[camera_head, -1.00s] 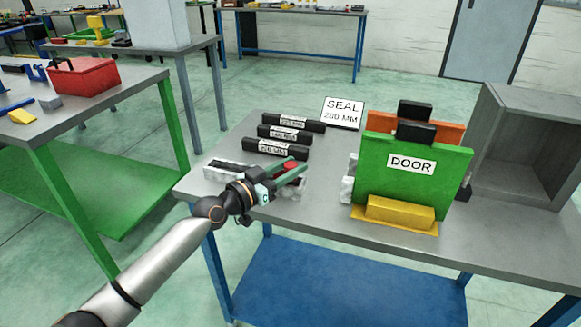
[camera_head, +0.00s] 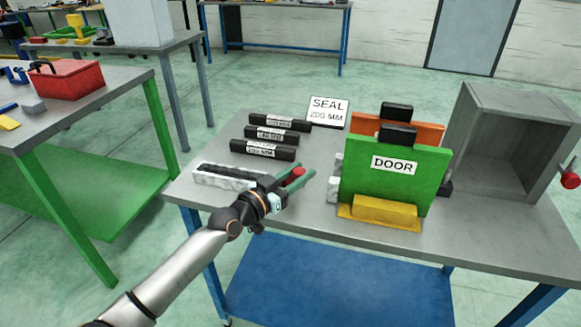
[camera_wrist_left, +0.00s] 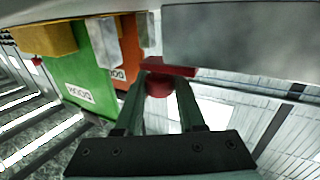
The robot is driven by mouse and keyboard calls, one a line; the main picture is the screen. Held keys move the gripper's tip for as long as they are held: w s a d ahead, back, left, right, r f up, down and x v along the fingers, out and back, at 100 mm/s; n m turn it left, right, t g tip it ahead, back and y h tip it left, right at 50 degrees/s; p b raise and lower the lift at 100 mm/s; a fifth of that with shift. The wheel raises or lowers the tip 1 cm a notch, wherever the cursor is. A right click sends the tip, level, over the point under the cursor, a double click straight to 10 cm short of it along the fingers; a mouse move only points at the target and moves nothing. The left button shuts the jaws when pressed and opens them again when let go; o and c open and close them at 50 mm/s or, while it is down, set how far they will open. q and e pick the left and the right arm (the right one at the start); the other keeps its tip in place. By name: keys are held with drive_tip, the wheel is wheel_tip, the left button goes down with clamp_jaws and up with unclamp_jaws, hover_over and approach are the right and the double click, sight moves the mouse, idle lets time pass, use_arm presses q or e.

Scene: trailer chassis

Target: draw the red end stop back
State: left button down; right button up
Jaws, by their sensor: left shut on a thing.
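The red end stop (camera_head: 298,171) is between the fingers of my left gripper (camera_head: 303,174), which is shut on it. In the left wrist view the end stop (camera_wrist_left: 160,87) shows as a round red knob on a flat red bar, held between the fingertips. A pale channel with a dark slot (camera_head: 215,179) lies on the table to the left of the gripper. My gripper and wrist hide the channel's right end, so I cannot tell whether the stop still touches it. My right gripper is not in view.
Several labelled black bars (camera_head: 272,135) lie behind the channel, near a SEAL 200 MM sign (camera_head: 328,110). The green DOOR panel (camera_head: 385,187) stands in a yellow holder (camera_head: 378,212) to the right, before an orange panel (camera_head: 430,130). A grey open box (camera_head: 500,185) stands farther right.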

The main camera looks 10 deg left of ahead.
use_arm(q)
drive_tip(key=shift+s+d, duration=0.1)
drive_tip(key=shift+d, duration=0.15)
drive_tip(key=c, duration=0.7)
unclamp_jaws()
drive_tip(key=shift+d, duration=0.1)
drive_tip(key=shift+o, duration=1)
drive_tip(key=v, duration=1.2)
drive_tip(key=shift+s+a, duration=0.15)
drive_tip(key=shift+a, duration=0.1)
drive_tip(key=shift+p, duration=0.3)
drive_tip(key=s+d+f+n+g+y+p, duration=0.1)
drive_tip(key=s+f+n+g+y+p, duration=0.2)
drive_tip(key=s+f, duration=1.6)
drive_tip(key=s+g+y+p, duration=0.3)
drive_tip(key=s+p, duration=0.1)
drive_tip(key=p, duration=0.1)
drive_tip(key=shift+d+g+y, duration=0.3)
drive_tip(key=shift+d, duration=0.05)
